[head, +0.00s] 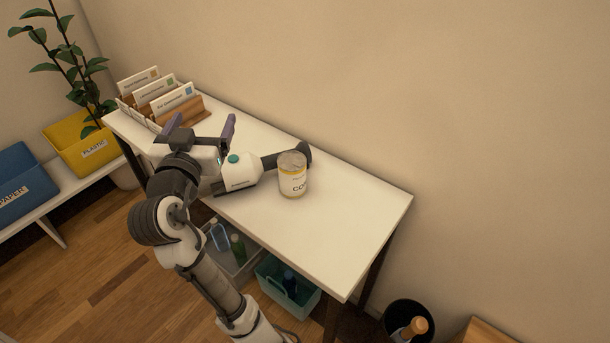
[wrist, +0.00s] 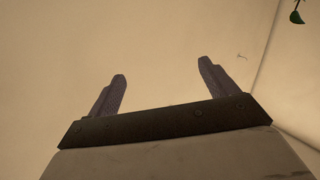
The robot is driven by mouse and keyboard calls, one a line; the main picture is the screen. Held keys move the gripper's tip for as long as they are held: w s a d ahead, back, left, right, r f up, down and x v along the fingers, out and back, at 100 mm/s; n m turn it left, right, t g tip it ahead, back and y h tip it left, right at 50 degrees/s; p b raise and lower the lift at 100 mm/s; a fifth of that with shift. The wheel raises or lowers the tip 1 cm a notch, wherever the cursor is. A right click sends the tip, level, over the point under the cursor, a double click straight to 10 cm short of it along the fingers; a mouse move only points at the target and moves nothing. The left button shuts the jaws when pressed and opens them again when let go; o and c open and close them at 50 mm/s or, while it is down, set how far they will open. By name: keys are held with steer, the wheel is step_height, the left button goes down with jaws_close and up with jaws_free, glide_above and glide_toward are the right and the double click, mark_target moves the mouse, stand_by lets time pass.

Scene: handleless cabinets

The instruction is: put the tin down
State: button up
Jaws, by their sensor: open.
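The tin (head: 292,181) is pale with yellowish bands, a grey lid and a label partly reading "CO". It stands upright on the white table (head: 345,215), right of my gripper. My gripper (head: 202,120) is open, its two purple fingers spread over the left part of the table, apart from the tin. In the wrist view my gripper (wrist: 162,72) shows nothing between its fingers, only plain wall beyond. The tin is not in the wrist view.
A white and dark device (head: 240,175) lies close to the tin's left, its dark end behind it. A card rack (head: 185,112) stands at the table's far left. The right part of the table is clear. Bins (head: 288,297) sit below.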

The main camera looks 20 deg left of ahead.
mark_target(290, 161)
steer(key=d+f+m+g+h, duration=0.5)
steer(key=d+f+m+h, duration=0.2)
steer(key=d+f+h, duration=0.3)
steer(key=shift+y, duration=0.4)
steer(key=x, duration=0.4)
steer(key=f+p+x, duration=0.1)
steer(key=x, duration=0.3)
steer(key=shift+s+f+p, duration=0.1)
steer(key=shift+p, duration=0.2)
steer(key=x, duration=0.1)
steer(key=p+x, duration=0.1)
steer(key=x, duration=0.1)
steer(key=p+x, duration=0.1)
steer(key=shift+w+a+r, duration=0.15)
steer(key=shift+w+r, duration=0.1)
steer(key=shift+w, duration=0.25)
steer(key=shift+w+d+f, duration=0.2)
steer(key=shift+w+f, duration=0.1)
steer(key=shift+w, duration=0.15)
steer(key=shift+r, duration=0.1)
steer(key=c, duration=1.4)
